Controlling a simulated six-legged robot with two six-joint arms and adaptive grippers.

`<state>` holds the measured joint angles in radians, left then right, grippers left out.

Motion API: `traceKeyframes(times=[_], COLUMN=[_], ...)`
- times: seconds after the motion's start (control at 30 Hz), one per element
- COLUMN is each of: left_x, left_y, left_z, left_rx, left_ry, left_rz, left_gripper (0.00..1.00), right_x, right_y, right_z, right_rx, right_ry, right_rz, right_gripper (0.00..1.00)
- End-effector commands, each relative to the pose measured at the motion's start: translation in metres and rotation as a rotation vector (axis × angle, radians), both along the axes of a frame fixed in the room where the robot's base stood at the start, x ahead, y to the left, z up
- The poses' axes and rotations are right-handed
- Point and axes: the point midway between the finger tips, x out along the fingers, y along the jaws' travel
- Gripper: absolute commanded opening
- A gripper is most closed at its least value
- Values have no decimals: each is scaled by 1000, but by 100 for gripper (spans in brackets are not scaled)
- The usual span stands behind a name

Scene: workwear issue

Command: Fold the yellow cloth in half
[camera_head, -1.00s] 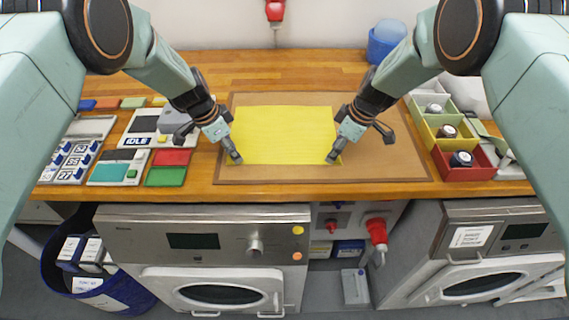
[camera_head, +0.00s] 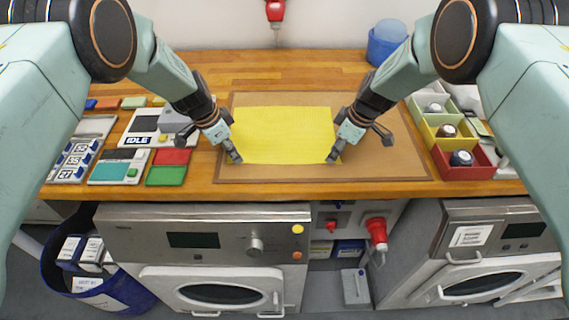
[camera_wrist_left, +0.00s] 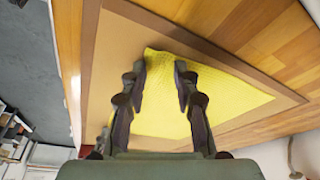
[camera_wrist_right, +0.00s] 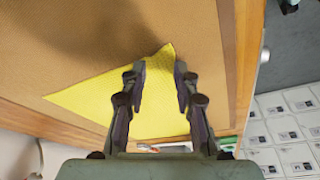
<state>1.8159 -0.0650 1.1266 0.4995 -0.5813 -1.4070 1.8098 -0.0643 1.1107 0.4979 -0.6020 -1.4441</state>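The yellow cloth (camera_head: 285,135) lies spread out on a brown mat, roughly rectangular. My left gripper (camera_head: 236,158) is at its near left corner and my right gripper (camera_head: 334,158) is at its near right corner, both pointing down. In the left wrist view, the fingertips (camera_wrist_left: 161,68) stand apart, with the cloth (camera_wrist_left: 225,90) showing between and beyond them. In the right wrist view, the fingertips (camera_wrist_right: 161,68) also stand apart, with a slightly bent corner of the cloth (camera_wrist_right: 85,97) between them. The fingers hide part of both corners.
The brown mat (camera_head: 395,165) lies on a wooden counter (camera_head: 290,62). Labelled panels and red and green blocks (camera_head: 168,176) are at left; coloured bins (camera_head: 468,174) with small items are at right. Behind the mat stands a blue container (camera_head: 385,42). The back middle is clear.

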Motion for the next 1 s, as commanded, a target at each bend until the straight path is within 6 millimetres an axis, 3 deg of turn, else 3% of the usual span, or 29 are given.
traceKeyframes(times=[0.63, 1.0], left_x=[-1, -1], left_y=[0, 0], left_z=[-2, -3], left_rx=[0, 1], left_ry=[2, 3], left_rz=[-1, -1], left_gripper=[0, 0], right_x=[-1, -1], right_y=[0, 0], right_z=[-3, -3], right_rx=[0, -1], right_ry=[2, 3], right_rz=[1, 1], right_gripper=[1, 0])
